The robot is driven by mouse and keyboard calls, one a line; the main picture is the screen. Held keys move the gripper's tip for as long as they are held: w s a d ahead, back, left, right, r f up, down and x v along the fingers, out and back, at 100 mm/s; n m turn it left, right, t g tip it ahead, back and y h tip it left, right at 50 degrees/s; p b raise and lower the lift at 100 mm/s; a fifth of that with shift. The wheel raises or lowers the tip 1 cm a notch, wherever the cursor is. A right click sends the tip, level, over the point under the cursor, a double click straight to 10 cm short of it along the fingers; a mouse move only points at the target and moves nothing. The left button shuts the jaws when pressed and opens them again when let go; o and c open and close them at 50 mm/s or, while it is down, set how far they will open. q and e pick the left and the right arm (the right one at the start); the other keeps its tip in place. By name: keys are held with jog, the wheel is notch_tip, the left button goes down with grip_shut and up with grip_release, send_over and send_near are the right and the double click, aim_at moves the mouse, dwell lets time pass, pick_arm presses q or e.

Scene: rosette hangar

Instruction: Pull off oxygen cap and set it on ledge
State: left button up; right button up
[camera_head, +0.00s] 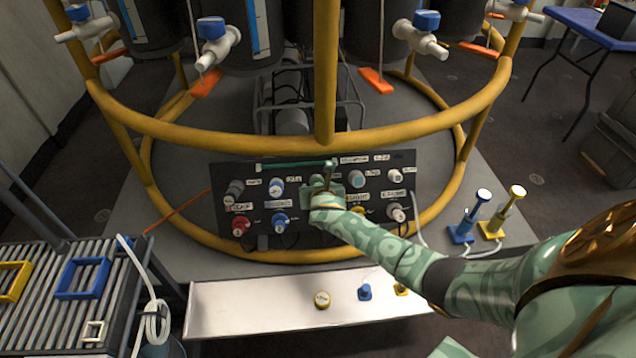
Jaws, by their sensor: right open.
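My right gripper (325,182) is open in front of the middle of the black panel (228,180), its arm coming in from the right. The panel carries several round caps and fittings with small labels too small to read surely, so I cannot tell which is the oxygen cap; a green fitting close behind the gripper is mostly hidden by it. A red cap (240,226), a blue cap (279,222) and a teal cap (357,179) show on the panel. The white ledge (240,308) is below, in front of the panel. My left gripper is not in view.
On the ledge are a yellow-rimmed white cap (322,299), a blue cap (365,292) and a yellow one (401,289), partly by my arm. The ledge's left part is clear. Yellow tube rings (240,134) surround the panel. A slatted rack (50,325) stands left.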

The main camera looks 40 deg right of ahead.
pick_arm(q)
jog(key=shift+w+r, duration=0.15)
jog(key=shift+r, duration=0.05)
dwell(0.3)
